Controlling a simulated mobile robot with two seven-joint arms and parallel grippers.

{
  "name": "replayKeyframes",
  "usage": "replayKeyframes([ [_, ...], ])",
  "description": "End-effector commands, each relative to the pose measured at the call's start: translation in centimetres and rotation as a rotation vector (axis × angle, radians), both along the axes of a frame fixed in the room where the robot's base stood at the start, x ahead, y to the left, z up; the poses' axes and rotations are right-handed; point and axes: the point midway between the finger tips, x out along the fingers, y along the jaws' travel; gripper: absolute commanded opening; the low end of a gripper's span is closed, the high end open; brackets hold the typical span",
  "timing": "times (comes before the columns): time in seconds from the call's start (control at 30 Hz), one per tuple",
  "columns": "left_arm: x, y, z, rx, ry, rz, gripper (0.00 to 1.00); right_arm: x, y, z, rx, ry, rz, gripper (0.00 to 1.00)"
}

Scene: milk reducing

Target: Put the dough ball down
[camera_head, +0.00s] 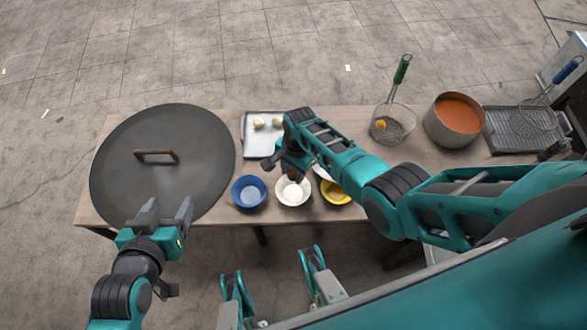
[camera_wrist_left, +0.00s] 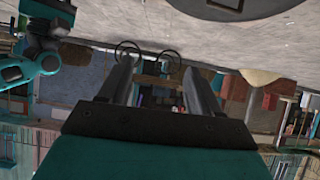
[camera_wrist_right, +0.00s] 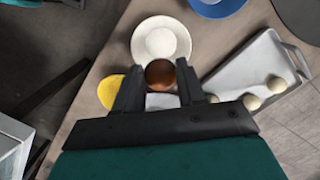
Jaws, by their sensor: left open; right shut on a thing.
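My right gripper (camera_head: 289,168) is shut on a brown dough ball (camera_wrist_right: 160,73), which shows between its fingertips in the right wrist view. In the head view the arm hides most of this ball. The white bowl (camera_head: 293,194) stands between a blue bowl (camera_head: 250,191) and a yellow bowl (camera_head: 336,194). Pale dough balls (camera_wrist_right: 275,84) lie on a metal tray (camera_head: 256,146). My left gripper (camera_head: 167,214) is open and empty near the lid's front edge.
A large dark round lid (camera_head: 120,185) with a handle covers the table's left end. A wire strainer (camera_head: 393,123), a pot of orange liquid (camera_head: 457,118) and a dark rack (camera_head: 515,127) stand at the right. Bare table (camera_head: 225,116) shows around the tray.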

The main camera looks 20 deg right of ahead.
Motion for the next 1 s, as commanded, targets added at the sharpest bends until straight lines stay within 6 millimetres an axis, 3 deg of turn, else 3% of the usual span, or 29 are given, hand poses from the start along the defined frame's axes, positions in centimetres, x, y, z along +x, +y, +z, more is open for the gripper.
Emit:
replayKeyframes([
  [0.1, -0.1, 0.0, -2.3, 0.001, 0.003, 0.000, 0.63, 0.0, 0.0, -2.1, -0.001, 0.001, 0.000, 0.25],
  [0.53, -0.6, -0.1, -7.9, 0.001, 0.030, -0.002, 0.63, 0.0, -0.1, -7.1, 0.000, 0.000, 0.001, 0.25],
  [0.8, 0.0, -1.2, -8.2, -0.027, 0.022, -0.011, 0.63, 0.0, -0.1, -9.2, 0.000, 0.001, 0.001, 0.25],
  [1.0, 0.2, -1.6, -8.0, -0.032, 0.019, -0.020, 0.63, 0.0, -0.1, -9.6, 0.000, 0.001, 0.001, 0.25],
])
